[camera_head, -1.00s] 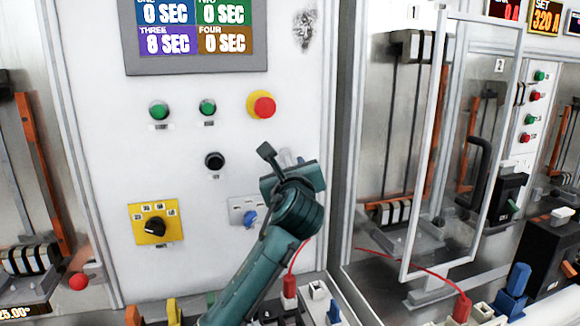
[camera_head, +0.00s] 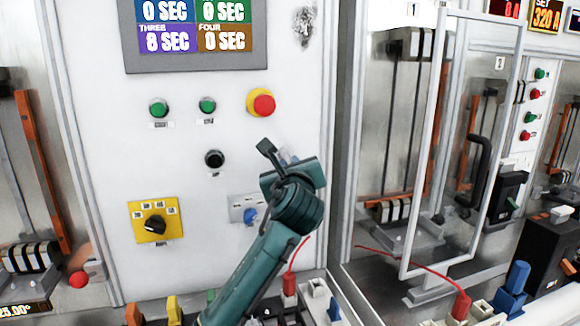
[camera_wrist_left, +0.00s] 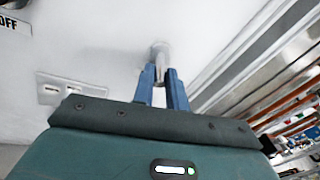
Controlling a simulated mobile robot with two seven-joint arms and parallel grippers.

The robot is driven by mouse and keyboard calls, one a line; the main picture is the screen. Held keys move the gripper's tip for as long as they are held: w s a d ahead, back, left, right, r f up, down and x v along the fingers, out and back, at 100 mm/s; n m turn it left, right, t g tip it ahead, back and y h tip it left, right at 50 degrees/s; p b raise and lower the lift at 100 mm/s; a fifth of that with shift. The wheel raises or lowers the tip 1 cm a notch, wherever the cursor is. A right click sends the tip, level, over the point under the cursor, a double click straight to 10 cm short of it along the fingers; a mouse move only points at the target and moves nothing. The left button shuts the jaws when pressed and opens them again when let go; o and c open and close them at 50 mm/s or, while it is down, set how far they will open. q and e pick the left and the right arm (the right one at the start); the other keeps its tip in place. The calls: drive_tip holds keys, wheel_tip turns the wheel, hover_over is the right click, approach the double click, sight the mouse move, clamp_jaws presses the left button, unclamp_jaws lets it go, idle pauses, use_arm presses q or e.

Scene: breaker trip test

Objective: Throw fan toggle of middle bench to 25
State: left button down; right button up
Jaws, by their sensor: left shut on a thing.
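The fan toggle, a small grey-white lever (camera_wrist_left: 160,55), sticks out from the white panel of the middle bench (camera_head: 290,75). In the left wrist view my left gripper (camera_wrist_left: 158,82) has its two blue fingers shut on this lever, one on each side. In the head view my left gripper (camera_head: 284,160) is against the right part of the panel, and its body mostly hides the toggle. No label for the toggle can be read. My right gripper is in neither view.
A yellow plate with a black rotary knob (camera_head: 155,226) and a grey plate with a blue knob (camera_head: 249,214) are below. Green buttons and a red emergency stop (camera_head: 263,104) are above. A framed clear door (camera_head: 436,150) stands to the right. Red leads and sockets lie along the bottom.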

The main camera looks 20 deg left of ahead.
use_arm(q)
drive_tip(key=shift+r, duration=0.15)
drive_tip(key=r+g, duration=0.1)
drive_tip(key=g, duration=0.1)
drive_tip(key=r+g+h, duration=0.1)
drive_tip(key=g, duration=0.1)
drive_tip(key=shift+s+n+h, duration=0.1)
drive_tip(key=shift+n+h, duration=0.2)
drive_tip(key=shift+n, duration=0.1)
drive_tip(key=shift+w+a+r+n+g+h, duration=0.2)
drive_tip(key=shift+g+h, duration=0.25)
drive_tip(key=shift+g, duration=0.3)
drive_tip(key=shift+s+d+r+n+g+h, duration=0.1)
drive_tip(key=shift+r+g+h, duration=0.3)
drive_tip(key=shift+g, duration=0.4)
drive_tip(key=shift+w+a+r+n+g+h, duration=0.1)
drive_tip(key=shift+w+r+g+h, duration=0.1)
drive_tip(key=shift+g+h, duration=0.4)
drive_tip(key=shift+g, duration=0.25)
drive_tip(key=c, duration=1.4)
unclamp_jaws()
drive_tip(key=shift+r, duration=0.15)
